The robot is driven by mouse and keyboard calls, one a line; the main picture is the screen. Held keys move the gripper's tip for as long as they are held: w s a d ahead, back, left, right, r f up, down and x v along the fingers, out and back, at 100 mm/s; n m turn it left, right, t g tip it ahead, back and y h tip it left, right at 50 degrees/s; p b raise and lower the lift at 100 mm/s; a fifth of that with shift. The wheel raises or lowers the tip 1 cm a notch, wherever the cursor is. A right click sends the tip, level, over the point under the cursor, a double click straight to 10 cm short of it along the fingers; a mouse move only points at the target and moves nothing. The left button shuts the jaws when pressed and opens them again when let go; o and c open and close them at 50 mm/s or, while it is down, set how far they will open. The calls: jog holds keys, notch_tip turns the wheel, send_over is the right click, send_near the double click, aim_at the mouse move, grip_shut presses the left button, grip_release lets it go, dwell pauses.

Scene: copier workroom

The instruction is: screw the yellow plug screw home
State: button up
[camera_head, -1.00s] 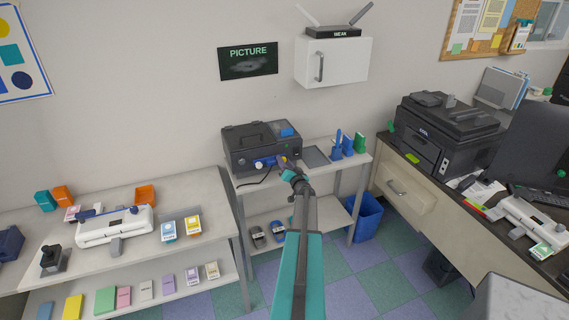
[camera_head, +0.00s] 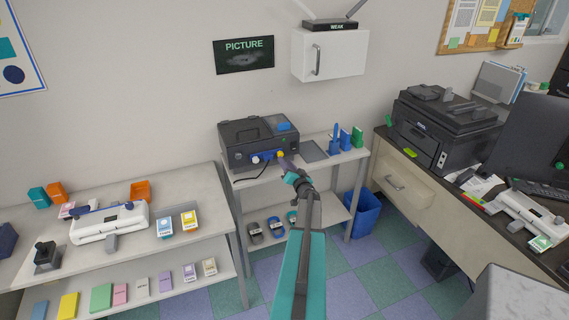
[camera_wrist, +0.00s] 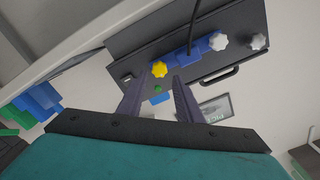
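The yellow plug screw (camera_head: 281,154) sits on the front of a dark grey machine (camera_head: 236,148) on the small table. In the wrist view the yellow screw (camera_wrist: 159,69) has a lobed head and lies just beyond my fingertips, nearer the left finger. My gripper (camera_wrist: 158,84) is open, with nothing between its fingers. In the head view my gripper (camera_head: 284,164) is in front of the machine's right front side, just below the screw and apart from it. How deep the screw sits cannot be told.
A white knob (camera_wrist: 218,41), a grey knob (camera_wrist: 258,42) and a blue plug (camera_wrist: 188,59) with a black cable are on the same face. Right of the machine lie a grey pad (camera_head: 313,150) and blue and green holders (camera_head: 345,138). A blue bin (camera_head: 364,215) stands on the floor.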

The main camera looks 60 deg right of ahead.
jog(key=b+v, duration=0.2)
jog(key=v, duration=0.6)
dwell(0.9)
